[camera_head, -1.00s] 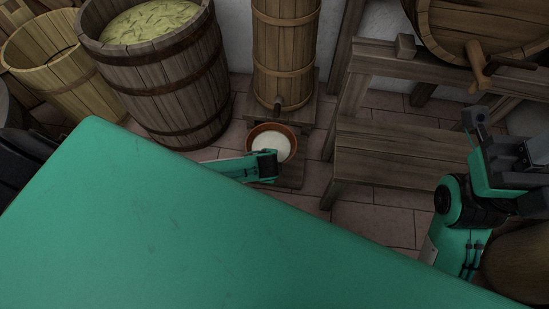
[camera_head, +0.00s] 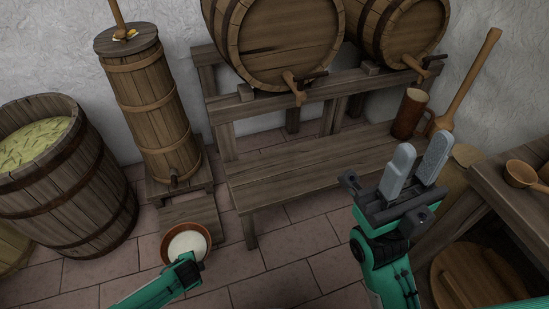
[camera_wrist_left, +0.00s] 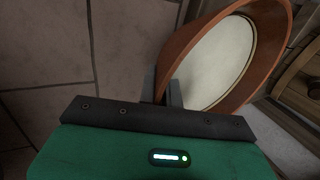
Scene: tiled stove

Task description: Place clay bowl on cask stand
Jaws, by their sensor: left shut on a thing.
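The clay bowl (camera_head: 187,244) is reddish brown with white contents. My left gripper (camera_wrist_left: 165,85) is shut on its rim, as the left wrist view shows the bowl (camera_wrist_left: 270,45) tilted in that picture beside the fingers. In the head view the bowl appears in front of the low wooden step by the churn; its height above the floor is hard to tell. My right gripper (camera_head: 416,165) is open and empty, in front of the stand's right end.
A tall churn (camera_head: 150,105) stands behind the low step (camera_head: 195,217). A barrel of green contents (camera_head: 65,190) is at left. Two casks (camera_head: 285,45) with spigots overhang the shelf. A mug (camera_head: 409,113) stands at its right end. A table (camera_head: 510,205) is at right.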

